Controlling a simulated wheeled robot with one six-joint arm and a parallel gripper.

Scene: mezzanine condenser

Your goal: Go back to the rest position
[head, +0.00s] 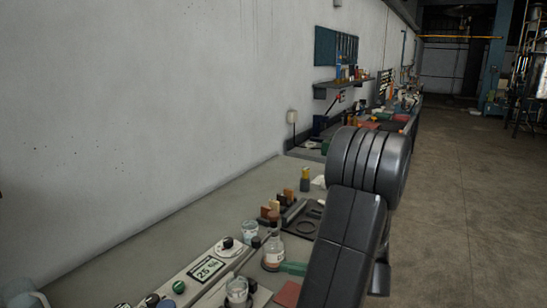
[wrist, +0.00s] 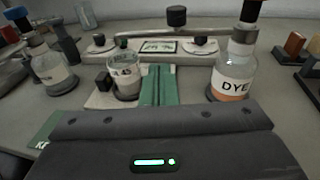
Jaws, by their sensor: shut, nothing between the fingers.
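My gripper (wrist: 159,72) shows in the wrist view as two green fingers side by side, shut with nothing between them. They reach out over the bench from the dark gripper body with its lit green bar. In the head view the green fingers (head: 293,268) stick out left from behind my dark arm, low over the bench. My arm hides the rest of the gripper there. A bottle marked DYE (wrist: 231,75) stands to the right of the fingers, and a small labelled beaker (wrist: 124,78) stands close on their left.
A white device with a display (head: 207,269) lies beyond the fingers, towards the wall. Another bottle (wrist: 50,70) stands at the left in the wrist view. A dark tray (head: 299,217) with small items is farther along the bench (head: 130,262). Open floor (head: 455,200) lies right.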

